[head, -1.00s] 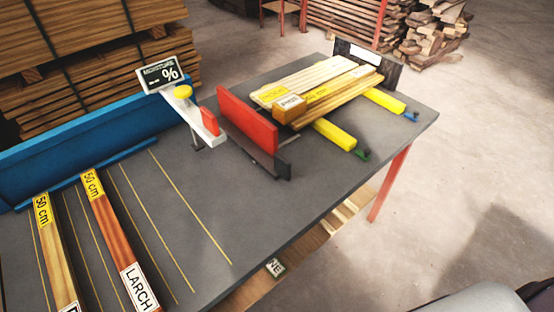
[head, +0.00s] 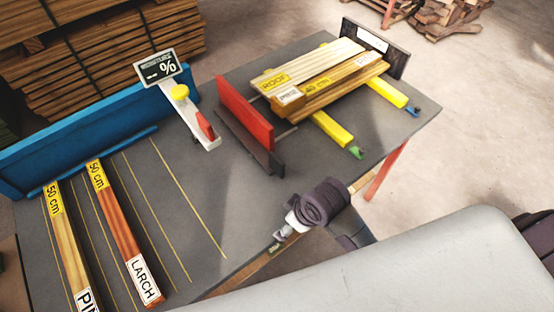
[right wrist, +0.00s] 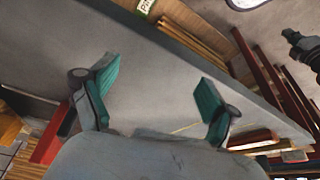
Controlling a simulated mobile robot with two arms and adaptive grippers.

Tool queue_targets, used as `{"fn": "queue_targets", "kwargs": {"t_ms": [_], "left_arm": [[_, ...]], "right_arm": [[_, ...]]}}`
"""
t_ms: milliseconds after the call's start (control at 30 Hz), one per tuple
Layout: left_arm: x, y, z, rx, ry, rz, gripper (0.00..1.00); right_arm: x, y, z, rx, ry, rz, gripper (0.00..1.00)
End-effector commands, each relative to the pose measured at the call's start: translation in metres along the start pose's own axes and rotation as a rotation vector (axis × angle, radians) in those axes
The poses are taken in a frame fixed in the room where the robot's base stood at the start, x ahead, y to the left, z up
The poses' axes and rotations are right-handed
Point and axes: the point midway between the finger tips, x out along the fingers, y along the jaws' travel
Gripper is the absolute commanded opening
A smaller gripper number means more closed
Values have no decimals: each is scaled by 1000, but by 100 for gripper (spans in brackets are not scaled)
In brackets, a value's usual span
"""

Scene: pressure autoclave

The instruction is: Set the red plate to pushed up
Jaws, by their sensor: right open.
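The red plate (head: 246,112) stands upright on the grey table, with a dark strip along its foot. Thin rods run from it toward a stack of pale boards (head: 318,78), with a gap between plate and stack. In the right wrist view the red plate (right wrist: 48,146) shows at lower left, partly hidden behind my gripper. My right gripper (right wrist: 158,88) is open and empty above bare tabletop, its green fingertips apart and clear of the plate. Its fingertips do not show in the head view. My left gripper cannot be made out.
A dark end plate (head: 376,46) stands behind the boards, which rest on yellow bars (head: 333,130). Left are a blue fence (head: 90,140), a moisture display (head: 161,68) on a white bracket, and a larch board (head: 120,222). The tabletop between larch board and plate is free.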

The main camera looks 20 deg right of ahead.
Motion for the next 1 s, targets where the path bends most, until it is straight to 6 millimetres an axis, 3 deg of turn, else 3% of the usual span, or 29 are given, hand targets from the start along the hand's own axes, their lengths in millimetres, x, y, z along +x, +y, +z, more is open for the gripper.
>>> {"fn": "queue_targets", "kwargs": {"t_ms": [33,267,367,500,733,867,1000], "left_arm": [[-4,0,-1,0,2,0,0],[-18,2,-6,0,8,2,0],[-14,3,-7,0,9,4,0],[-14,5,-6,1,8,6,0],[-14,5,-7,1,9,7,0],[-14,5,-6,1,8,7,0],[-16,5,-6,1,6,7,0]], "right_arm": [[-10,0,-18,-70,12,-13,88],[-60,-11,-82,-512,9,-90,88],[-54,2,-104,-722,-40,-118,88],[-64,36,-135,-1002,-138,-148,88],[-94,92,-162,-1237,-269,-189,88],[-102,106,-166,-1279,-296,-205,88],[-95,108,-164,-1288,-302,-211,88]]}}
